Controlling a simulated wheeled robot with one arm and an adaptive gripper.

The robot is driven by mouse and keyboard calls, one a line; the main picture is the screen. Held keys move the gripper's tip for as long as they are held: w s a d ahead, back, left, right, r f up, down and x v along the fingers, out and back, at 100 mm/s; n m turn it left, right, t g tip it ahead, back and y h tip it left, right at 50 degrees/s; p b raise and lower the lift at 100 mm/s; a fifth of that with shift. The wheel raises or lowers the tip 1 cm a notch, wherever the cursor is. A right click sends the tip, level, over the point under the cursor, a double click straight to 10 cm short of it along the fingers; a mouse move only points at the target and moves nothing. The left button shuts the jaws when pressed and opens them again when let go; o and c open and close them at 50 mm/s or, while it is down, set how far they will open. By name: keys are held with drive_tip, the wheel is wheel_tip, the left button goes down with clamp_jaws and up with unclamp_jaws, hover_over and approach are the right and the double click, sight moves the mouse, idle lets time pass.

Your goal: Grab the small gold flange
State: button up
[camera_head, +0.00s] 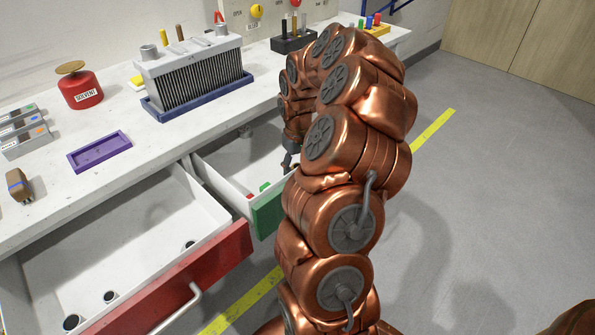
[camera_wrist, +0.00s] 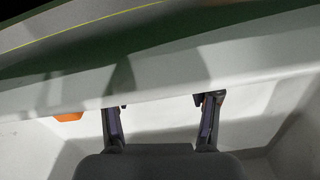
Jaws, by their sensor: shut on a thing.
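My gripper (camera_head: 289,160) is down at the green-fronted drawer (camera_head: 268,215), partly hidden behind my copper arm in the head view. In the wrist view my gripper's two fingers (camera_wrist: 160,108) stand well apart, one on each side, close to the drawer's pale inner wall. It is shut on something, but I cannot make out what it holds. I cannot pick out the small gold flange in either view. An orange piece (camera_wrist: 68,117) lies left of the fingers in the wrist view.
A red-fronted drawer (camera_head: 190,275) stands open at left, with several small dark round parts inside. The bench above carries a purple tray (camera_head: 99,151), a red solvent can (camera_head: 80,88) and a finned block (camera_head: 195,75). The floor at right is clear.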

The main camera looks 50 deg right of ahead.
drive_tip(key=c, duration=0.6)
drive_tip(key=shift+r, duration=0.1)
